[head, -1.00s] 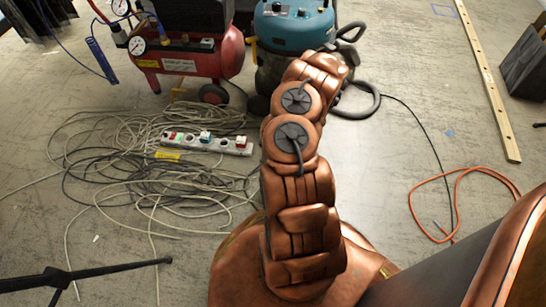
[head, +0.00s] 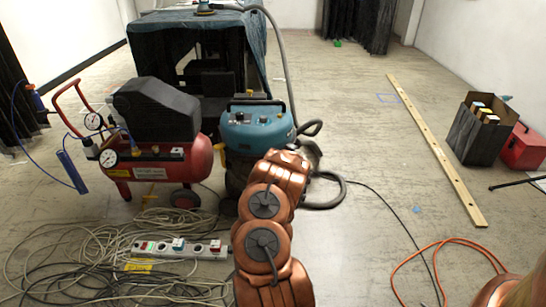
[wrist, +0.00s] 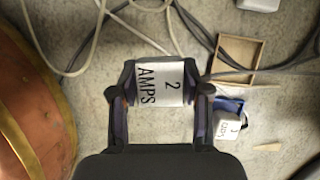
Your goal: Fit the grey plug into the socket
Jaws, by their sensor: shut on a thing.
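My gripper (wrist: 160,92) is shut on a block with a white label reading "2 AMPS" (wrist: 160,84). The block sits between both fingers, above the floor. Its sides are mostly hidden, so I cannot tell whether it is the grey plug. A smaller white and blue block with a label (wrist: 228,125) lies on the floor right of the gripper. In the head view a white power strip (head: 197,249) with several sockets and a red switch lies among cables. I cannot tell which socket is meant. My gripper is hidden behind my copper arm in the head view.
A shallow wooden tray (wrist: 257,48) lies near the gripper among loose cables. A red compressor (head: 160,165) and a blue vacuum (head: 255,130) stand behind the power strip. A long wooden bar (head: 437,150) and an orange cable (head: 445,245) lie to the right. The floor between is mostly clear.

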